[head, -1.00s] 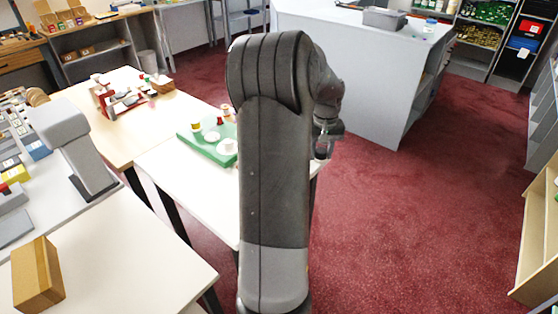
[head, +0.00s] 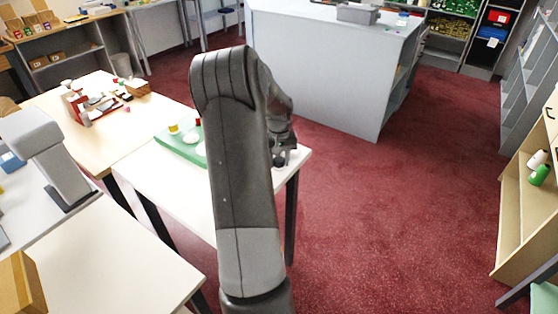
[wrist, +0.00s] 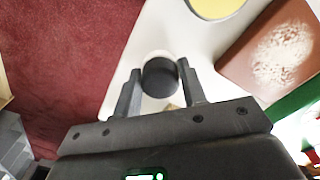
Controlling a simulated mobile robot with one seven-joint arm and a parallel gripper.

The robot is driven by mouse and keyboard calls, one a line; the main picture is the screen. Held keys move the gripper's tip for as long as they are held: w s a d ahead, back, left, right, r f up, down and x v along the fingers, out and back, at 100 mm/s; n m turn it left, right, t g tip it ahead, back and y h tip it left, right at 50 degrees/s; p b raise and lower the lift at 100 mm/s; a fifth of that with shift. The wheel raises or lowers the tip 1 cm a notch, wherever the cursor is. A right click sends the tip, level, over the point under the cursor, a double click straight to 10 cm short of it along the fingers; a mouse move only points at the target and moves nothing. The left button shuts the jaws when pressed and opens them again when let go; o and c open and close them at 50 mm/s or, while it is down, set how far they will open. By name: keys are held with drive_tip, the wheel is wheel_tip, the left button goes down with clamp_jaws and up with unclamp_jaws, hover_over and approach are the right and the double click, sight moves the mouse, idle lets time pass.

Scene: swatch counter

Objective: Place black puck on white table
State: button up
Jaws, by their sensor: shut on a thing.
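The black puck (wrist: 160,77) is between the two fingers of my gripper (wrist: 160,82) in the wrist view, and the fingers are shut on it. Behind it lies the white table (wrist: 150,38), near the edge where red carpet starts. In the head view the white table (head: 180,190) stands in the middle, partly hidden by my arm. My gripper (head: 282,158) is low at the table's right end there, and the puck is hard to make out. I cannot tell whether the puck touches the tabletop.
A green tray (head: 182,146) with small items sits on the table left of my arm. The wrist view shows a brown board (wrist: 265,40) with a whitish patch and a yellow round thing (wrist: 215,7) nearby. A grey counter (head: 320,75) stands behind, with open carpet (head: 400,200) right.

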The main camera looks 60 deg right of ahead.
drive_tip(key=shift+f, duration=0.15)
drive_tip(key=o, duration=1)
drive_tip(key=shift+c, duration=0.2)
